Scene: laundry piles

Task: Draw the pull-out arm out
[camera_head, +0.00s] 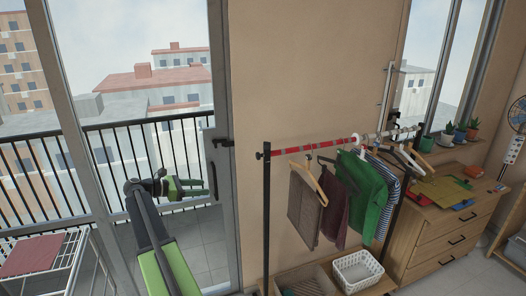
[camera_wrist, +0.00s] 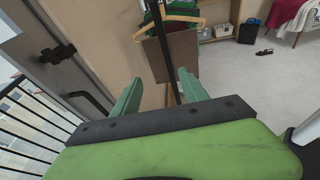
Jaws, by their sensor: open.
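The clothes rack has a rail with a red section (camera_head: 312,147) and a pale metal section at right. A black knob (camera_head: 260,155) ends the rail at left, by the black upright post (camera_head: 266,215). I cannot tell for sure which part is the pull-out arm. My gripper (camera_head: 207,186) is open and empty, left of the rack and apart from it, in front of the glass door. In the wrist view the open green fingers (camera_wrist: 157,94) point toward the rack's post (camera_wrist: 158,45), which stands beyond them.
Clothes hang on the rail, including a brown cloth (camera_head: 304,212) and a green shirt (camera_head: 366,195). A white basket (camera_head: 357,271) sits below. A wooden drawer chest (camera_head: 437,240) stands right. The door handle (camera_head: 214,181) is close to my gripper. A drying rack (camera_head: 40,262) is at left.

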